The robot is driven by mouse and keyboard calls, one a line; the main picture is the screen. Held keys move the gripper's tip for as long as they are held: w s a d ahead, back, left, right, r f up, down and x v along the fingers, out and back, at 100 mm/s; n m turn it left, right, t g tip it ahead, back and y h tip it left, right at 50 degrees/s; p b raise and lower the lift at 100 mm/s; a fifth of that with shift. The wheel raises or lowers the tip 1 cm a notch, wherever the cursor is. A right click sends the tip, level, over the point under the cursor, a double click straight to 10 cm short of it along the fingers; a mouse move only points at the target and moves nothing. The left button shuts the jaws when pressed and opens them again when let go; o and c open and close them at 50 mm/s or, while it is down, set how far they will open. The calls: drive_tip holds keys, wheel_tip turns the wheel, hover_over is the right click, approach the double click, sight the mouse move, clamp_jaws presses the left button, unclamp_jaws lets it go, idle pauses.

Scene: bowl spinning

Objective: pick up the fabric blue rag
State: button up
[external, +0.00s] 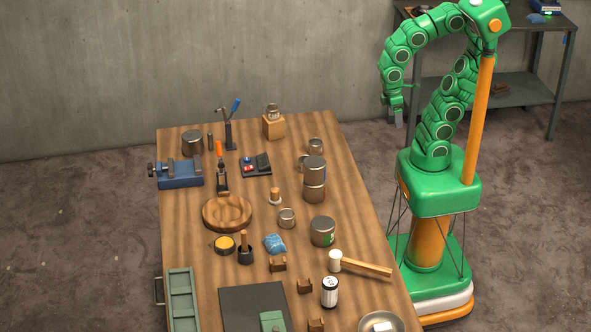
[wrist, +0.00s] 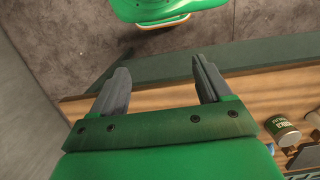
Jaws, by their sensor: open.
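The blue rag (external: 275,243) lies crumpled on the wooden table (external: 345,190), a little below the table's middle in the external view.
A tape roll (external: 224,244), a dark pot with a wooden handle (external: 245,250), small brown blocks (external: 278,265) and a can (external: 322,231) surround the rag. A mallet (external: 360,264) lies to the right. Stacked tins (external: 314,178) stand between gripper and rag.

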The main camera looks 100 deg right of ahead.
wheel_tip(320, 180, up, 5)
drive_tip(key=w+a+r+m+g+y, duration=0.1)
drive_tip(key=w+a+m+y, duration=0.25)
drive_tip(key=w+a, duration=0.7)
drive_tip(key=w+a+r+m+y, duration=0.1)
drive_tip(key=w+a+m+y, duration=0.3)
drive_tip(key=w, duration=1.2)
drive_tip(key=w+a+r+m+g+y, duration=0.1)
drive_tip(key=w+a+r+m+y, duration=0.15)
drive_tip(key=w+a, duration=0.85)
drive_tip(key=w+a+f+m+y, duration=0.1)
drive_tip(key=w+f+m+y, duration=0.3)
drive_tip(key=w, duration=1.1)
drive_tip(key=m, duration=0.1)
approach(273, 238)
drive_tip(key=shift+s+a+r+t+h, duration=0.3)
drive_tip(key=shift+s+r+h, duration=0.1)
drive_tip(key=shift+s, duration=0.05)
drive_tip(key=x, duration=0.6)
drive_tip(key=shift+a+f, duration=0.2)
drive_tip(key=shift+x, duration=2.8)
drive_tip(key=shift+w, duration=0.15)
drive_tip(key=shift+c, duration=0.2)
